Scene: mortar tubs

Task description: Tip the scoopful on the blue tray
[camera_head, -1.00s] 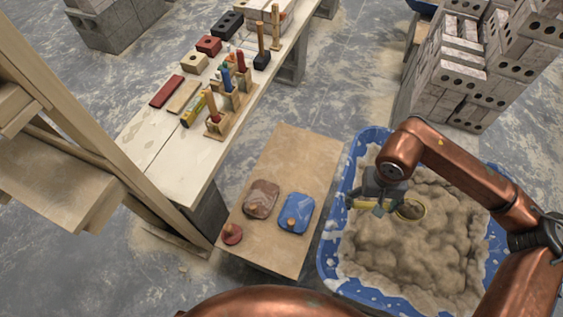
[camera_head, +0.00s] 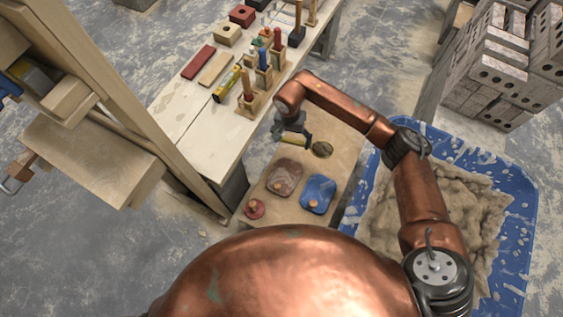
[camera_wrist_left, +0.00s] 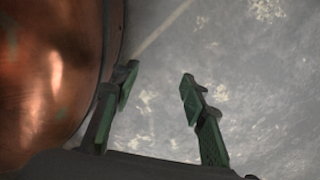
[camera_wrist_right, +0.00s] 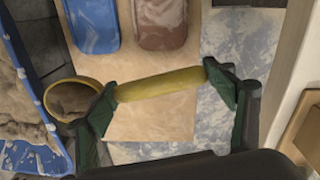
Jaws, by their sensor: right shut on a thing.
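The blue tray (camera_head: 318,194), with an orange-brown knob-like piece on it, lies on a wooden board (camera_head: 345,150); it also shows at the top of the right wrist view (camera_wrist_right: 92,22). My right gripper (camera_head: 295,136) is shut on the yellow handle of a scoop (camera_wrist_right: 165,86). The scoop's round bowl (camera_head: 322,149) is above the board, beyond the blue tray and not over it. Greyish-brown material shows in the bowl (camera_wrist_right: 74,100). My left gripper (camera_wrist_left: 158,78) is open and empty above the floor; it does not show in the head view.
A brown tray (camera_head: 284,178) lies beside the blue one, and a small red knobbed piece (camera_head: 254,208) is near the board's corner. A large blue tub (camera_head: 513,190) of mortar stands at right. A workbench (camera_head: 190,120) with tools and wooden framing (camera_head: 110,90) are at left.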

